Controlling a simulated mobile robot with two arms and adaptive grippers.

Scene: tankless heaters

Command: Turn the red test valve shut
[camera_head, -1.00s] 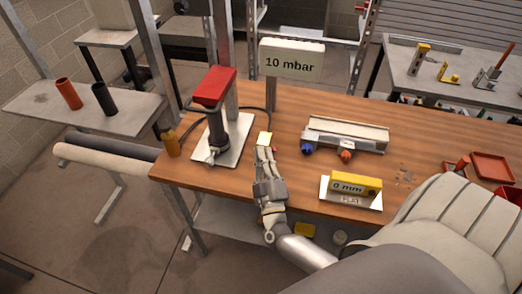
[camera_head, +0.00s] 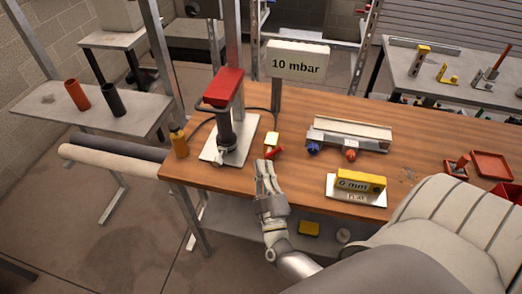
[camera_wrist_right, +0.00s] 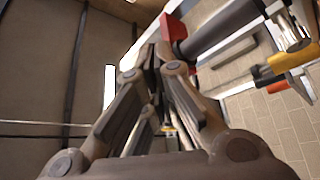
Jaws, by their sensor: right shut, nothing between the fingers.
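In the right wrist view, a red handle (camera_wrist_right: 278,87) shows below a yellow body (camera_wrist_right: 293,58) at the right edge. My right gripper (camera_head: 266,166) is shut and empty at the bench's front edge, just in front of the handle and seemingly apart from it. Its fingers (camera_wrist_right: 155,60) fill the middle of the wrist view. A sign (camera_head: 296,62) behind reads "10 mbar". My left gripper is out of view.
A metal manifold with a blue knob (camera_head: 313,148) and an orange knob (camera_head: 350,155) lies right. A yellow "0 mm" gauge (camera_head: 361,182) is nearer.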

